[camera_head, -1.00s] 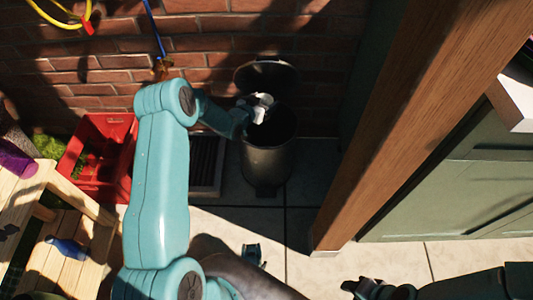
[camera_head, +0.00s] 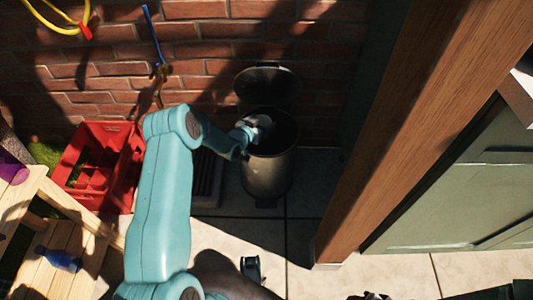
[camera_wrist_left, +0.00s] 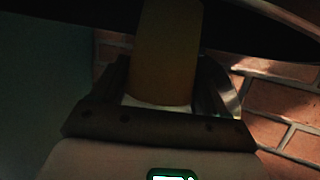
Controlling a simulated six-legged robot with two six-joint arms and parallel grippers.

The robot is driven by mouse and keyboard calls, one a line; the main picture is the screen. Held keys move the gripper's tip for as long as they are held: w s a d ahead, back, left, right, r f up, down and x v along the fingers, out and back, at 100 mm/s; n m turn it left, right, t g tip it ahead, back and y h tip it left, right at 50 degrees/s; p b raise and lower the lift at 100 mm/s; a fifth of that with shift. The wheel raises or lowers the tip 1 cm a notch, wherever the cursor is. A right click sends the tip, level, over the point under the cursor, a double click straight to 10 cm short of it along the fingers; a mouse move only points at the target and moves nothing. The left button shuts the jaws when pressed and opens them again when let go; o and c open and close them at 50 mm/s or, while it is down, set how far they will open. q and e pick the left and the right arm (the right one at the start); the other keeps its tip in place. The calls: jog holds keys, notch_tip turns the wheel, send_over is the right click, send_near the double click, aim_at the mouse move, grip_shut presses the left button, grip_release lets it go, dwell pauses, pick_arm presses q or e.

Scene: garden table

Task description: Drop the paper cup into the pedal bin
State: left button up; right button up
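The dark pedal bin (camera_head: 266,175) stands against the brick wall with its lid (camera_head: 267,86) raised. My left gripper (camera_head: 257,127) reaches into the bin's mouth at its left side. In the left wrist view my left gripper (camera_wrist_left: 165,95) is shut on the paper cup (camera_wrist_left: 166,50), which looks brown in the shade and has a pale edge near the palm. In the head view the cup is small and dark at the bin opening, hard to tell from the gripper. My right gripper (camera_head: 370,296) barely shows at the bottom edge.
A red crate (camera_head: 98,165) stands left of the bin, beside a wooden bench (camera_head: 62,255) with a blue item (camera_head: 60,259). A thick wooden post (camera_head: 400,130) rises to the right. A yellow hose (camera_head: 55,25) hangs upper left.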

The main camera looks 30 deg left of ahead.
pick_arm(q)
jog(key=o, duration=0.4)
jog(key=shift+o, duration=0.2)
jog(key=shift+s, duration=0.1)
jog(key=shift+s+r, duration=0.2)
jog(key=shift+s, duration=0.1)
jog(key=p+v, duration=0.5)
jog(key=v, duration=1)
jog(key=shift+s, duration=0.25)
jog(key=shift+d, duration=0.1)
